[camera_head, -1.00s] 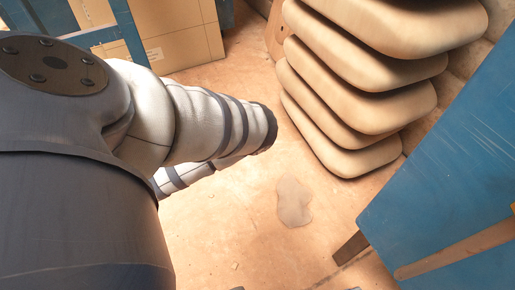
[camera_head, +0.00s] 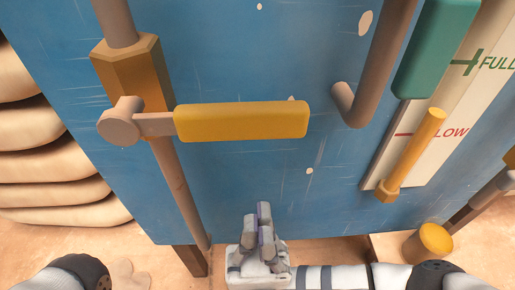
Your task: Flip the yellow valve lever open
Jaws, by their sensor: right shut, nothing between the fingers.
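The yellow valve lever (camera_head: 243,121) sticks out level to the right from a round brown pivot (camera_head: 121,122), across the upright pipe. The pivot sits at the front of an orange-brown valve body (camera_head: 133,72) on that pipe, before a blue panel. My right gripper (camera_head: 259,215) is at the bottom middle, below the lever and apart from it. Its fingers point up and are closed together with nothing between them. My left gripper is not in view; only a piece of my left arm shows at the lower left.
The scratched blue panel (camera_head: 230,185) fills the middle. A bent brown pipe (camera_head: 376,70) is right of the lever. A gauge plate (camera_head: 478,95) marked FULL and LOW has a teal block and a yellow rod before it. Stacked beige sacks (camera_head: 55,165) stand at left.

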